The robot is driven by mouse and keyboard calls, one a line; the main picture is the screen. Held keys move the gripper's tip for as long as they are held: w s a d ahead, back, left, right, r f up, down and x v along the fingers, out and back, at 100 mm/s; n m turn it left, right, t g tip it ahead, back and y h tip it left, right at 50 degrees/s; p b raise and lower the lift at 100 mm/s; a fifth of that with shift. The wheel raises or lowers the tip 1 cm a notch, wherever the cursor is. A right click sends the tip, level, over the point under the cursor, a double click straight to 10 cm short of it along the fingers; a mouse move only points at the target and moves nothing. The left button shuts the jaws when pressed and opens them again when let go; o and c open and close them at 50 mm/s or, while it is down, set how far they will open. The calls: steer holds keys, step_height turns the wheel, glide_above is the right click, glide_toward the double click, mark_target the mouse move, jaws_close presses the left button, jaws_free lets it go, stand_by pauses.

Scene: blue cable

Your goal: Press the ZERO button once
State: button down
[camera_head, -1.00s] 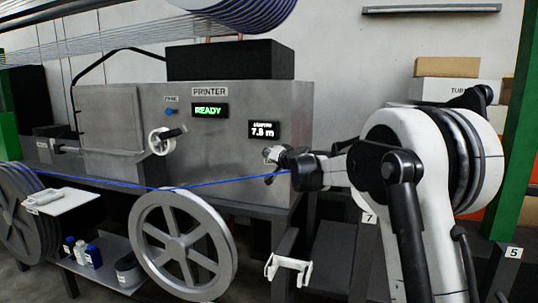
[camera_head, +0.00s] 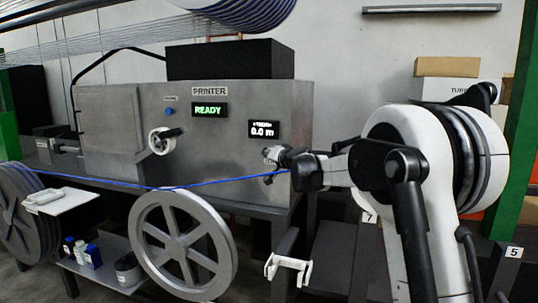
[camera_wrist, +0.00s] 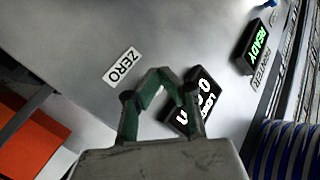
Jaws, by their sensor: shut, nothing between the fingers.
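The grey printer (camera_head: 221,165) has a small display (camera_head: 264,130) that reads 0.0 m. It also shows in the wrist view (camera_wrist: 205,88), partly behind a finger. The ZERO label (camera_wrist: 123,67) is on the printer's panel beside the fingertips in the wrist view. I do not see the ZERO button itself; my fingers cover the panel below the display. My gripper (camera_head: 277,156) is shut and empty, with its fingertips (camera_wrist: 164,82) at the panel close to the label. Whether they touch it I cannot tell.
A green READY display (camera_head: 209,110) is on the panel at the left. A blue cable (camera_head: 225,181) runs across the printer's front, just below my gripper, above a large spoked wheel (camera_head: 183,243). A white bracket (camera_head: 288,267) stands below.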

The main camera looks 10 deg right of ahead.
steer(key=shift+s+a, duration=0.2)
steer(key=shift+s, duration=0.15)
steer(key=shift+s+a, duration=0.1)
steer(key=shift+s+a+b, duration=0.15)
steer(key=shift+s+a, duration=0.25)
steer(key=shift+s, duration=0.3)
steer(key=shift+s+a+b, duration=0.15)
steer(key=shift+s+a, duration=0.3)
steer(key=shift+s, duration=0.2)
steer(key=shift+s+a+b, duration=0.15)
steer(key=shift+s+a, duration=0.25)
steer(key=shift+s, duration=0.3)
